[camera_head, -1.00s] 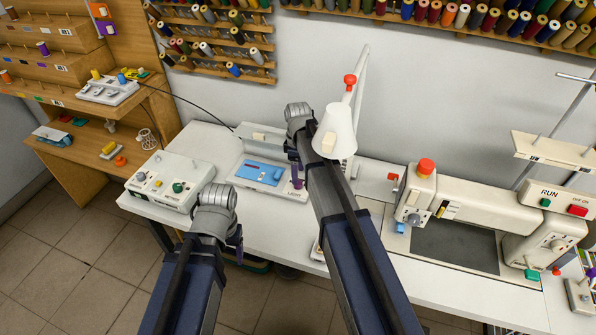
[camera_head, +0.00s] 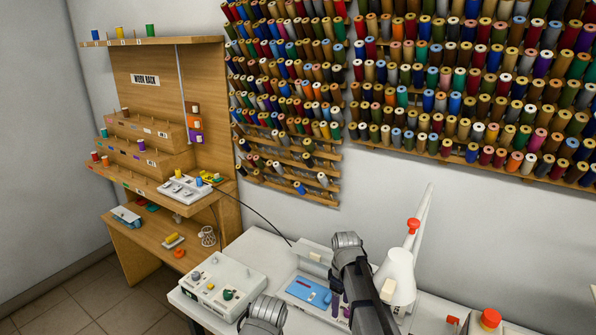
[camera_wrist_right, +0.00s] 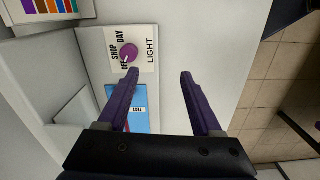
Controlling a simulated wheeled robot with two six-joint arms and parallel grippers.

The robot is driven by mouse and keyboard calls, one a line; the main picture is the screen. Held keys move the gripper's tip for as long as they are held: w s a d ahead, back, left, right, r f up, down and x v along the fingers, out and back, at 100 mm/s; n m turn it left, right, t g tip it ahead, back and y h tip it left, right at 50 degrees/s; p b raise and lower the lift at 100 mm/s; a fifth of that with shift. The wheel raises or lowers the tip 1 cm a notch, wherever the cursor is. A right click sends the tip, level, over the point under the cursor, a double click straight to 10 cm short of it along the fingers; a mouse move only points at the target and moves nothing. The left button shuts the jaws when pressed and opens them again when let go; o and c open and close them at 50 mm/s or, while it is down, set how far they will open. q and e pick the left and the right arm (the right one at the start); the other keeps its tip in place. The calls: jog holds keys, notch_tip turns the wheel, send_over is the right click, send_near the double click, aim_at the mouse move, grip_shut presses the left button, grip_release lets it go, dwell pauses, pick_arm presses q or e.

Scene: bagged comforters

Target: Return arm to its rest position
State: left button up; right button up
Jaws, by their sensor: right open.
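My right arm reaches over the white table (camera_head: 235,254). Its gripper (camera_head: 341,297) hangs beside a white box with a blue panel (camera_head: 309,292), its dark purple fingers partly hidden by the arm. In the right wrist view the gripper (camera_wrist_right: 158,73) is open, with nothing between the fingers. The left fingertip there is close to a purple knob (camera_wrist_right: 128,52) on a white panel marked LIGHT; I cannot tell whether they touch. My left arm's wrist shows at the bottom edge of the head view, with its fingers out of frame.
A white control box (camera_head: 222,286) stands left of the blue panel. A white lamp (camera_head: 398,277) stands close to the right arm. A wooden work rack (camera_head: 150,70) is at the left, and thread spools (camera_head: 450,80) cover the wall.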

jog(key=s+a+m, duration=0.3)
jog(key=s+a, duration=0.2)
jog(key=s, duration=0.5)
jog(key=s+a+m+h, duration=0.1)
jog(key=s+a+m, duration=0.2)
jog(key=s, duration=0.7)
jog(key=shift+s+a, duration=0.2)
jog(key=shift+a, duration=0.65)
jog(key=shift+r, duration=0.1)
dwell(0.7)
